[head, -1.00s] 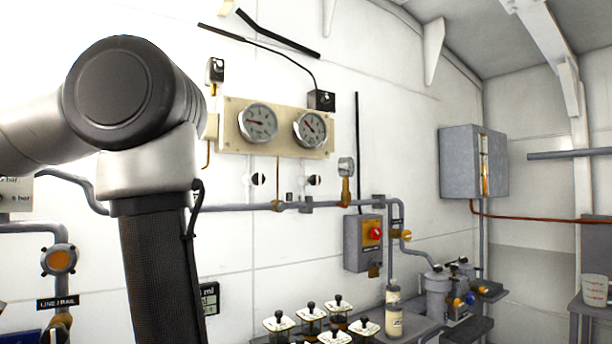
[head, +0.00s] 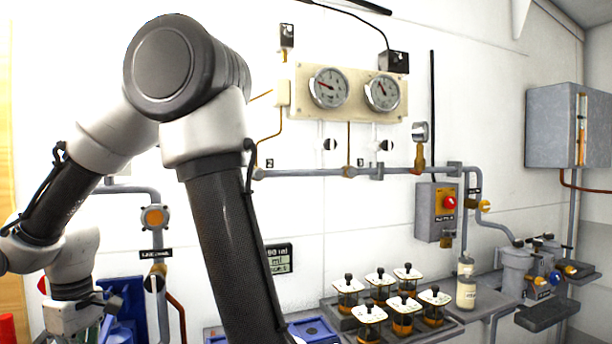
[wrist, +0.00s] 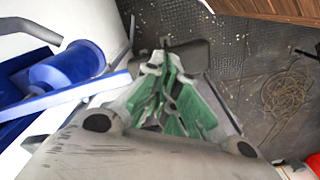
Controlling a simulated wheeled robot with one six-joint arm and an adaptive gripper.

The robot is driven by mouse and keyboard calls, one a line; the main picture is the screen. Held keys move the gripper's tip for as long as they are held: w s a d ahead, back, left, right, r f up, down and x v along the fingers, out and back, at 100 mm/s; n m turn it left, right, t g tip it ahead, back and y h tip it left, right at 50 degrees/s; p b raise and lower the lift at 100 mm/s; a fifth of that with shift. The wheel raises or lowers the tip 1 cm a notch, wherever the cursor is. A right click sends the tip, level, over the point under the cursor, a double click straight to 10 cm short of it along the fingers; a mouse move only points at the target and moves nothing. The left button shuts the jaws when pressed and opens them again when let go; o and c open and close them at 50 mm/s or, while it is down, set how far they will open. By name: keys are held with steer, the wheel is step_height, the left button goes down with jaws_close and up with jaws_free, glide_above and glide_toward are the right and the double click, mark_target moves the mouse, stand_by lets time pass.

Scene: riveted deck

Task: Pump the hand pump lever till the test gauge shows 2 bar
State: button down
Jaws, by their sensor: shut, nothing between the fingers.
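A blue unit with a round cylinder (wrist: 68,66) and a long blue bar lies left of my gripper in the wrist view. It may be the hand pump, but its lever is not clearly told apart. Blue parts (head: 124,300) also show low at the left in the head view. My gripper (wrist: 178,100), with green finger pads, is shut and empty, pointing down toward the dark floor beside the bar. Two round dials, left (head: 328,87) and right (head: 382,92), sit on a cream wall panel. A smaller gauge (head: 420,132) stands on the pipe. No reading is legible.
A tray of sample jars (head: 402,304) and a bottle (head: 466,284) stand on the right bench. A grey box with a red knob (head: 437,212) is on the wall. A coiled rope (wrist: 288,95) lies on the floor.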

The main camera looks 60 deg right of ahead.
steer(key=shift+f, duration=0.8)
step_height(320, 180, up, 12)
stand_by(1.4)
steer(key=shift+r, duration=0.1)
stand_by(1.7)
stand_by(1.3)
steer(key=shift+r, duration=2.5)
